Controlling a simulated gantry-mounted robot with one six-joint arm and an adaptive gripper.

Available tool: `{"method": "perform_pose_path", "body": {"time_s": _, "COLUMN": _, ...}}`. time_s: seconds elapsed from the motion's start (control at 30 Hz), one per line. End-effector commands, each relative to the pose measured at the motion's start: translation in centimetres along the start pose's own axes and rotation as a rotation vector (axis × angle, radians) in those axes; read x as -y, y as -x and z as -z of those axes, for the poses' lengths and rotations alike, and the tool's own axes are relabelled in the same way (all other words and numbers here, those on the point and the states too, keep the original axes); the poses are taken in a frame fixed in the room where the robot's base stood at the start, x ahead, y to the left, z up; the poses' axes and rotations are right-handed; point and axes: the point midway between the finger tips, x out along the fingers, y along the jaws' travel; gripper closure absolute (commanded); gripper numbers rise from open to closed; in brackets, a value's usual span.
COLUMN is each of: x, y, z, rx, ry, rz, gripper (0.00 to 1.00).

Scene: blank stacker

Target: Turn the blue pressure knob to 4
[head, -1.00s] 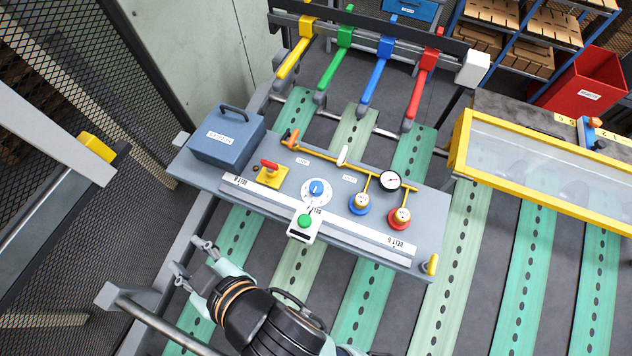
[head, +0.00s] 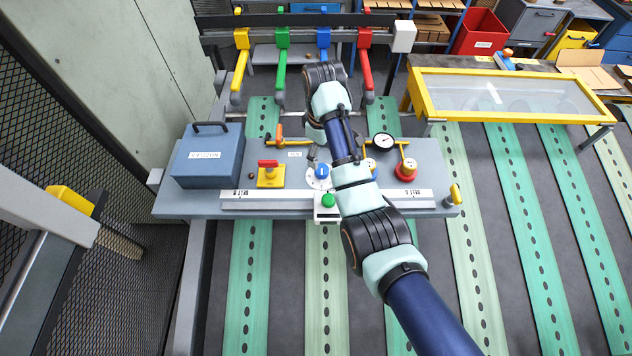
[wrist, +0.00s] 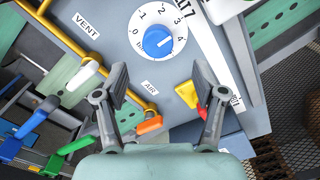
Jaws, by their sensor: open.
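In the head view the blue knob (head: 322,171) is at the middle of the grey panel (head: 200,203), partly beside my arm. My gripper (wrist: 160,85) is open and empty, its two fingers apart, with the knob beyond the tips in the wrist view. In the head view my gripper (head: 314,157) is partly hidden by my wrist, just behind the knob.
A blue-grey box (head: 208,158) stands on the panel's left. Coloured levers (head: 282,60) stand behind.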

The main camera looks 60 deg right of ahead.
Motion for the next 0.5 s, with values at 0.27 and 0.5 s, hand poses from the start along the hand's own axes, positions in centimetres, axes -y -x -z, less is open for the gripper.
{"method": "perform_pose_path", "body": {"time_s": 0.27, "x": 0.0, "y": -1.9, "z": -0.1, "rx": 0.005, "ry": 0.000, "rz": 0.005, "gripper": 0.30}}
{"method": "perform_pose_path", "body": {"time_s": 0.5, "x": 0.1, "y": -6.4, "z": -0.1, "rx": 0.005, "ry": 0.000, "rz": 0.004, "gripper": 0.30}}
